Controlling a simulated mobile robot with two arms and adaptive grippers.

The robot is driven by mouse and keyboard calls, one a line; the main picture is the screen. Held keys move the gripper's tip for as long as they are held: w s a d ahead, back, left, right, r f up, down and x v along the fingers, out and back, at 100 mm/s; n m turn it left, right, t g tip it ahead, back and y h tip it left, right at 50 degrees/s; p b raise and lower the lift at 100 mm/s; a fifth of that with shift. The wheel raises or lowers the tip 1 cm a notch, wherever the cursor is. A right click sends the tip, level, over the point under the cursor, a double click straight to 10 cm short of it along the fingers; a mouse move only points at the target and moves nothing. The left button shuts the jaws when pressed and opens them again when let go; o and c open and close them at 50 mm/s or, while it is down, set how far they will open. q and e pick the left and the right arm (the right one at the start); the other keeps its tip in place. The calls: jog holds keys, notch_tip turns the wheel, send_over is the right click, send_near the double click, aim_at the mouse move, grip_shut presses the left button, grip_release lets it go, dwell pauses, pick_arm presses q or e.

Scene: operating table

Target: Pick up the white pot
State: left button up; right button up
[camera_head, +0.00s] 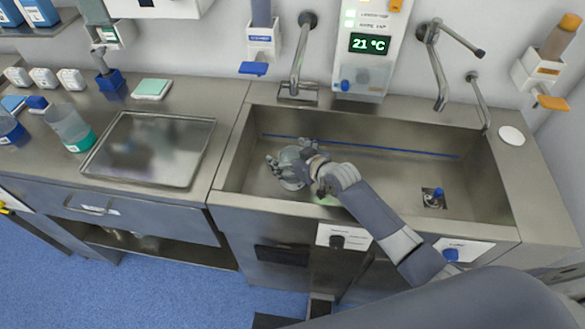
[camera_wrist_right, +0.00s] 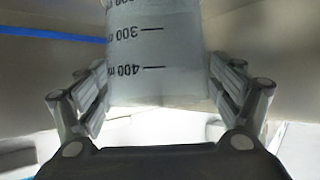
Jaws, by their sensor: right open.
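The white pot (camera_wrist_right: 155,50) fills the upper middle of the right wrist view. It is pale, with dark scale marks reading 300 and 400 ml. My right gripper (camera_head: 287,166) is inside the steel sink, towards its left front. In the right wrist view its two fingers stand open on either side of the pot, with narrow gaps visible beside it. My left gripper is not in view.
The steel sink (camera_head: 384,137) has walls on all sides, with taps (camera_head: 437,65) above its back edge. A steel tray (camera_head: 150,149) and a bottle with green liquid (camera_head: 68,127) stand on the left counter. A white disc (camera_head: 511,136) lies on the right rim.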

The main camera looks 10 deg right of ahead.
jog(key=shift+x, duration=1.05)
jog(key=shift+c, duration=0.3)
jog(key=c, duration=1.3)
jog(key=shift+r, duration=0.15)
